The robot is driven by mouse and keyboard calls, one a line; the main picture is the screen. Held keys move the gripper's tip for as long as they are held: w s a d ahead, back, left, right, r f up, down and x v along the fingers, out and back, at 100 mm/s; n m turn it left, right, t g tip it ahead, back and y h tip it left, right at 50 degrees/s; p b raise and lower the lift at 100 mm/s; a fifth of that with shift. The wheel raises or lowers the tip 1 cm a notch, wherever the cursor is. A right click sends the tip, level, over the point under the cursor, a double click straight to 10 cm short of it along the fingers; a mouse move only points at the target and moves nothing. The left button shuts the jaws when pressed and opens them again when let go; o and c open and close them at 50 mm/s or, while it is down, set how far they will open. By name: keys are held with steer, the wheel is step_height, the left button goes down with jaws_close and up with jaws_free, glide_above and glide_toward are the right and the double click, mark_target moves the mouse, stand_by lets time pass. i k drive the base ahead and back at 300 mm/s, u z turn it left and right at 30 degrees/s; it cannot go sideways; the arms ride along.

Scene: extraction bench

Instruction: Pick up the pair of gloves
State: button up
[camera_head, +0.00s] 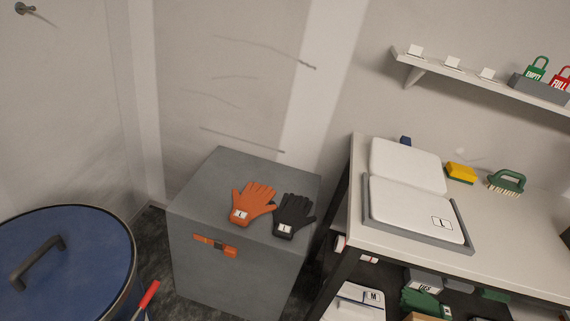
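The pair of gloves lies on top of a grey box-shaped cabinet in the middle of the head camera view. One is an orange glove (253,201) with a white label at its cuff. The other is a black glove (293,213) just to its right, also with a white label. They lie flat, side by side, close together, with fingers pointing up and away. The grey cabinet (200,200) has an orange tag on its front. My gripper does not show in this view.
A blue lidded drum (90,265) stands at the lower left, with a red-handled item (149,294) beside it. A white bench (510,240) at the right holds a white padded tray (410,208), a yellow sponge (461,172) and a green brush (507,182). A wall shelf (480,82) is above.

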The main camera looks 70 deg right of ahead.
mark_target(290, 217)
steer(key=z, duration=1.65)
